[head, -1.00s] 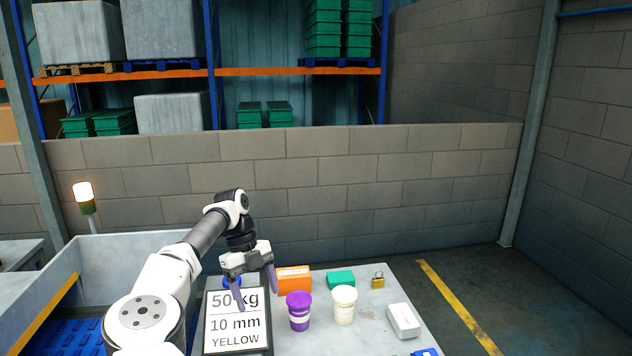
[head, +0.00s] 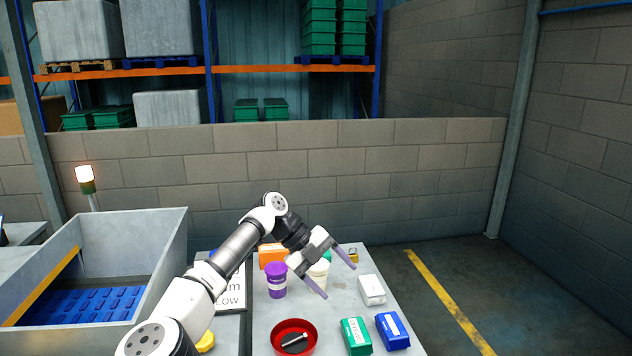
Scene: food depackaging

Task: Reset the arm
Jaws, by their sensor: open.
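My gripper (head: 335,277) is open, with its two purple-grey fingers spread and nothing between them. It is in the head view above the grey table (head: 342,318), in front of the white cup (head: 320,272), which it partly hides. The purple cup (head: 276,284) stands upright just left of the gripper. My arm reaches up from the bottom left and covers part of the sign (head: 232,296).
On the table are a red bowl (head: 281,332) holding a dark object and a bolt, a green box (head: 356,337), a blue box (head: 392,331), a white box (head: 371,290), an orange box (head: 272,256) and a padlock (head: 353,256). A grey bin (head: 150,262) stands left.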

